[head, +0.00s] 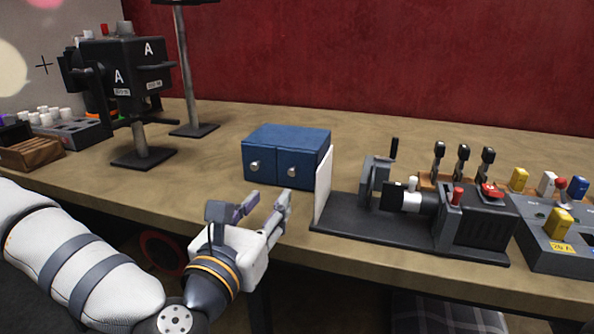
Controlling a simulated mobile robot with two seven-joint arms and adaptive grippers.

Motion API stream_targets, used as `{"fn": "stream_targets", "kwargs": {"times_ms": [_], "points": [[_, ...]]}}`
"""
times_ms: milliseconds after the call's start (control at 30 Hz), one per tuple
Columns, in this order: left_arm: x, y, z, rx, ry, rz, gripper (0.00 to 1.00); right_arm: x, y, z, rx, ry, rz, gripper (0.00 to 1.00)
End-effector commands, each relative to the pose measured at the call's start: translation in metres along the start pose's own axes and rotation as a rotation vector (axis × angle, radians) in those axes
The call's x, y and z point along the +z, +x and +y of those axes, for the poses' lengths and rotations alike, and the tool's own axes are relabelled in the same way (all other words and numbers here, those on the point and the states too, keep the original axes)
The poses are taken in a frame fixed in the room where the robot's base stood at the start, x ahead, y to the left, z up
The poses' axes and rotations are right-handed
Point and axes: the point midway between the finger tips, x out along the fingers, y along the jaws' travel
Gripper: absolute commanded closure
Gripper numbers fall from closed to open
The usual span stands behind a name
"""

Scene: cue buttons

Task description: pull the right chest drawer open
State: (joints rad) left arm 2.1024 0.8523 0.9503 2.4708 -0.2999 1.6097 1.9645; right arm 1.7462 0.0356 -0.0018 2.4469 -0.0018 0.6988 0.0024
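A small blue chest (288,140) stands on the wooden table. Its front has two drawers side by side, each with a round silver knob. The right chest drawer (306,176) looks shut, with its knob (292,171) in view. The left drawer (262,162) also looks shut. My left gripper (268,203) is in front of the chest and below it in the picture, near the table's front edge. Its fingers are spread and point towards the chest, with nothing between them. It looks apart from the knobs. My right gripper is not in view.
A white upright panel (323,185) stands close at the chest's right, on a black device base (350,230). Levers and a grey button box (565,250) are farther right. A black stand (143,155) is at the left. The table (205,165) is clear left of the chest.

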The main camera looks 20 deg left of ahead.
Motion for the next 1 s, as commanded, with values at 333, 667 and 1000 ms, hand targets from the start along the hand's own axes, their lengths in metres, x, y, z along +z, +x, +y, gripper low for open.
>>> {"fn": "stream_targets", "kwargs": {"times_ms": [333, 667, 1000], "points": [[0.001, 0.084, -0.001, -0.001, 0.004, -0.001, 0.66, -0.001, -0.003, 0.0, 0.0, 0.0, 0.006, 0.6], [0.0, 0.112, -0.001, -0.003, 0.003, 0.002, 0.66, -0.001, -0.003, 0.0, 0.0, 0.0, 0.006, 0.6], [-0.001, 0.111, -0.001, -0.003, 0.003, 0.002, 1.0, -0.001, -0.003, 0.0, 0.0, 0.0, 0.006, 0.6]]}}
